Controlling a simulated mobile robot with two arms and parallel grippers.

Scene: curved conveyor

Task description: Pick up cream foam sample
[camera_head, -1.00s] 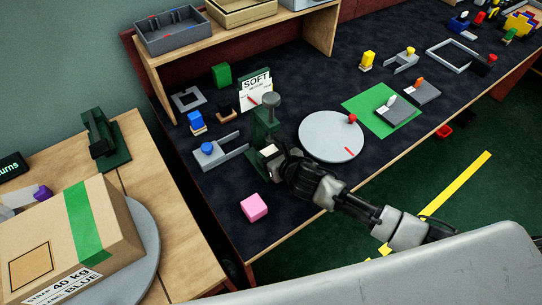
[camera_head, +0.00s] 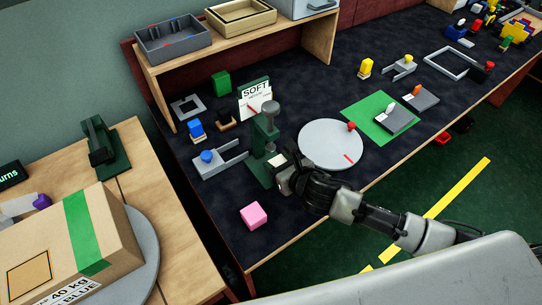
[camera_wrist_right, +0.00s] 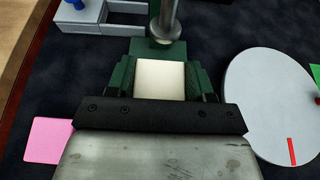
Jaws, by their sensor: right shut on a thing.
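The cream foam sample (camera_head: 277,160) is a small pale block at the tips of my right gripper (camera_head: 281,168). In the right wrist view the cream foam sample (camera_wrist_right: 160,80) shows just beyond the black gripper edge, with dark green parts on both sides. My right gripper (camera_wrist_right: 160,90) is shut on it. The green press (camera_head: 264,130) with a grey round head stands right behind, and the sample is at the right side of its base. Whether the sample still touches the base cannot be told. My left gripper is not in view.
A pink block (camera_head: 253,215) lies in front of the press. A grey round plate (camera_head: 325,150) with a red knob is to the right. A grey fork-shaped fixture (camera_head: 222,162) with a blue knob is left. A card reading SOFT (camera_head: 254,98) stands behind. Dark tabletop is clear around the pink block.

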